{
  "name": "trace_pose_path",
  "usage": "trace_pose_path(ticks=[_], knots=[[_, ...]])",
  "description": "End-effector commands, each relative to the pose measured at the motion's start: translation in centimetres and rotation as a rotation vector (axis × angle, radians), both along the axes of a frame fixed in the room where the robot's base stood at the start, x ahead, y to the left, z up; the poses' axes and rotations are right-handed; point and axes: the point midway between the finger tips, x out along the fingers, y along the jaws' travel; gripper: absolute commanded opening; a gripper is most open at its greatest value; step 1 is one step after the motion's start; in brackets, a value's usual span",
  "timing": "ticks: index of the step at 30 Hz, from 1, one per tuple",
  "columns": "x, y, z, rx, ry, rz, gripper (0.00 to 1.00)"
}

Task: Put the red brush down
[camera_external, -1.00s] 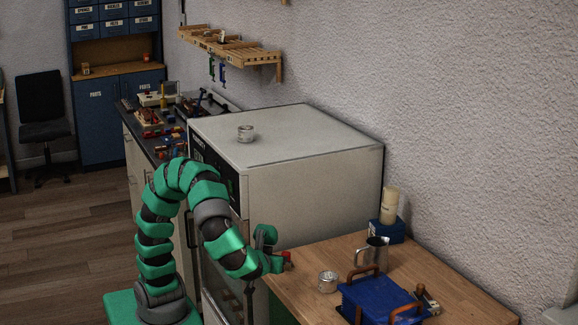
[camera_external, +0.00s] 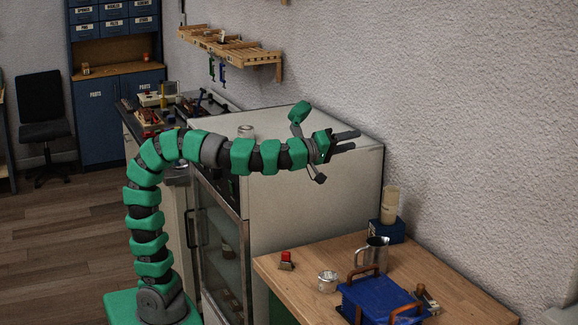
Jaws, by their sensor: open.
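The red brush (camera_external: 286,259) stands on the wooden table (camera_external: 320,252), near its left corner. It is small in the view, with a red top and a lighter lower part. My gripper (camera_external: 358,141) is open and empty. It is raised well above the table, in front of the large white cabinet, with its fingers pointing right. The brush and my gripper are clearly apart.
A glass jar (camera_external: 327,282) stands right of the brush, with a metal pitcher (camera_external: 376,250) behind it. A blue box (camera_external: 380,299) with brown handles is at the front. A candle-like cylinder (camera_external: 390,205) stands at the back by the wall.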

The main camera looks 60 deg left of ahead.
Motion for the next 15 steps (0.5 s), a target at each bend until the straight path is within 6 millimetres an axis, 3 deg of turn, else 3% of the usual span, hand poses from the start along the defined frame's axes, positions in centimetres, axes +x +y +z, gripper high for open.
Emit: trace_pose_path(ticks=[1, 3, 6, 11, 15], knots=[[-0.1, 1.3, 2.7, 0.025, -0.055, -0.028, 0.47], [-0.8, 2.2, 5.8, 0.082, -0.117, -0.076, 0.47], [-1.8, 3.5, 8.6, 0.193, -0.169, -0.133, 0.47], [-3.9, 6.4, 10.4, 0.422, -0.165, -0.176, 0.47], [-5.4, 10.4, 9.7, 0.635, -0.068, -0.150, 0.47]])
